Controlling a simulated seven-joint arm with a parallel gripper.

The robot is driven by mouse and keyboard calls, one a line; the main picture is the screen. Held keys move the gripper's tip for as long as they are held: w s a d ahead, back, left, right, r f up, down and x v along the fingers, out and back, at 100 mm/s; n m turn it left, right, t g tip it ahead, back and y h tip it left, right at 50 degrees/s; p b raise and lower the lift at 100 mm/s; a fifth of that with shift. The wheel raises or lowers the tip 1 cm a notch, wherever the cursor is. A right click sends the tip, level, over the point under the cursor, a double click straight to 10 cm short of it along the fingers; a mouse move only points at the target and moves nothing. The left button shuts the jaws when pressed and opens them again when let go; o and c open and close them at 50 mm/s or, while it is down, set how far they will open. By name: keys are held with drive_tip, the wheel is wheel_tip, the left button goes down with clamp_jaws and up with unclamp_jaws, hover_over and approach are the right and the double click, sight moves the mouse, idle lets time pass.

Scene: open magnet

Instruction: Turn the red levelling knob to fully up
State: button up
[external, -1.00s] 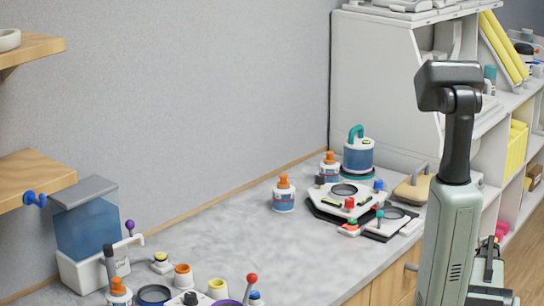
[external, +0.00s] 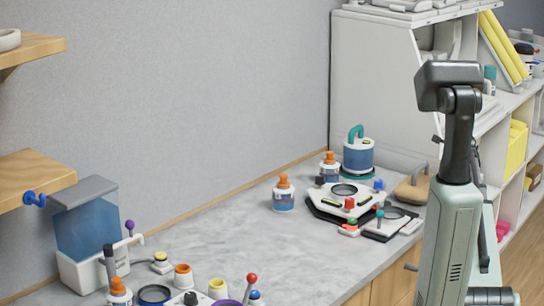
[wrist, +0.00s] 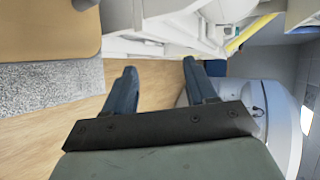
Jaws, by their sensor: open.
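The red levelling knob (external: 349,204) stands upright at the front of a white, dark-edged levelling plate (external: 322,205) on the counter, in the external view. A blue knob (external: 378,185) and a black knob (external: 320,181) stand at the plate's other corners. My gripper (wrist: 160,66) is open and empty in the wrist view, its two dark fingers apart over the wooden floor. It is away from the knob, which is not in the wrist view. In the external view my arm's upright links hide the gripper.
A blue jar with a teal handle (external: 358,158) and orange-capped bottles (external: 284,195) stand close to the plate. A dark tray with a teal-topped knob (external: 379,216) is at its right. The counter middle (external: 225,235) is clear. White shelves (external: 500,140) stand at the right.

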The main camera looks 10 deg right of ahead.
drive_tip(key=s+a+r+g+y, duration=0.2)
drive_tip(key=a, duration=0.9)
drive_tip(key=m+g+y, duration=0.2)
drive_tip(key=g+y, duration=0.3)
drive_tip(key=g, duration=0.3)
approach(351, 199)
drive_tip(key=x, duration=0.9)
drive_tip(key=shift+s+a, duration=0.1)
drive_tip(key=shift+c, duration=0.3)
clamp_jaws()
drive_tip(key=shift+n, duration=0.3)
drive_tip(key=shift+n, duration=0.3)
